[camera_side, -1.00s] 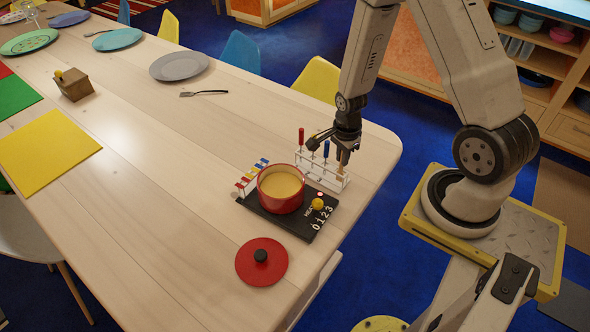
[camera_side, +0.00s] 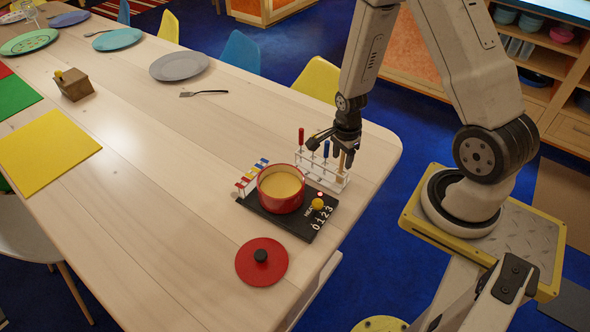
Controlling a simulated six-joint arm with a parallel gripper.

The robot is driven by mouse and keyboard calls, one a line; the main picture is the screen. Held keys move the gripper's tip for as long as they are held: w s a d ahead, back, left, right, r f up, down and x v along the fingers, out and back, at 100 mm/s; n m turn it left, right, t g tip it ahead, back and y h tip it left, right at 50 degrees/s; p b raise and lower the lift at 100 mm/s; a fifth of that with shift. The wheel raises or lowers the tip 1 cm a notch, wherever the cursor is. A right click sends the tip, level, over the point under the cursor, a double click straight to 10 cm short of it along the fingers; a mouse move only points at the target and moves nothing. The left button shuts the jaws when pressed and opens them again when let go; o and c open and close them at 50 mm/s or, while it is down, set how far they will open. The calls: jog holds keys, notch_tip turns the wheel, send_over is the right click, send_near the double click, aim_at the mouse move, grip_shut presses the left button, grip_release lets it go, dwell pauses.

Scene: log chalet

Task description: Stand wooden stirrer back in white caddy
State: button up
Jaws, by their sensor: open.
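The white caddy (camera_side: 327,180) is a low wire-like rack on the table's right side, behind the red pot. The wooden stirrer (camera_side: 342,165) shows as a tan stick at the caddy's right end, roughly upright, its lower part in the rack. My gripper (camera_side: 333,147) points down just above the caddy, with its jaws open and spread over the tools. One finger is close to the stirrer's top and partly hides it. I cannot tell whether they touch.
Red-handled (camera_side: 301,137) and blue-handled (camera_side: 326,150) tools stand in the caddy near my fingers. A red pot (camera_side: 281,203) of yellow liquid sits on a black hotplate (camera_side: 290,225). A red lid (camera_side: 262,262) lies in front.

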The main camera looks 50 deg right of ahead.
jog(key=shift+r, duration=3.6)
jog(key=a+r+n+t, duration=0.1)
jog(key=a+r+n, duration=0.3)
jog(key=n, duration=0.7)
jog(key=a+r+n+t, duration=0.1)
jog(key=a+r+n, duration=0.4)
jog(key=a+n, duration=0.3)
jog(key=n, duration=0.2)
jog(key=shift+s+a+r+n+t, duration=0.3)
jog(key=shift+s+n, duration=0.1)
